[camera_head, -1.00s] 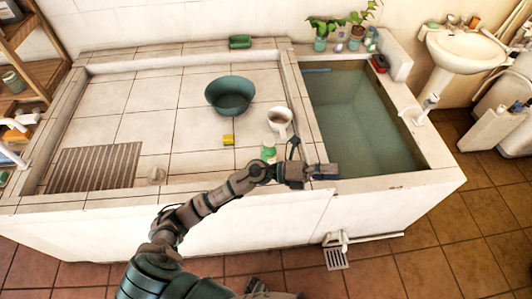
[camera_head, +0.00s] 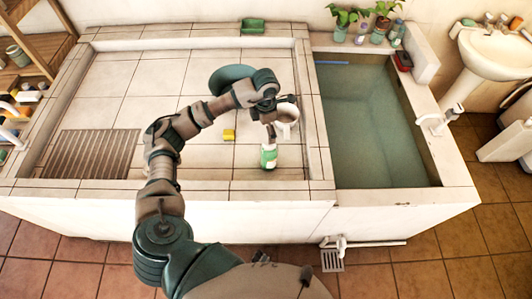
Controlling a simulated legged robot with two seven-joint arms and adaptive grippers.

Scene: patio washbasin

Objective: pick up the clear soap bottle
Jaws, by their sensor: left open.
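A small clear bottle with a green label (camera_head: 269,158) stands upright on the tiled counter near its front edge. I take it for the soap bottle. My left arm reaches up from the bottom, and my left gripper (camera_head: 270,122) hangs just above and behind the bottle in the picture. The gripper is open and holds nothing. Whether a finger touches the bottle's top cannot be told. The gripper partly hides a white mug (camera_head: 286,112). My right gripper is not in view.
A yellow sponge (camera_head: 229,135) lies left of the bottle. A green basin (camera_head: 228,76) is partly hidden behind my arm. A water-filled trough (camera_head: 370,130) is on the right. Small bottles (camera_head: 397,33) stand by potted plants at the back.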

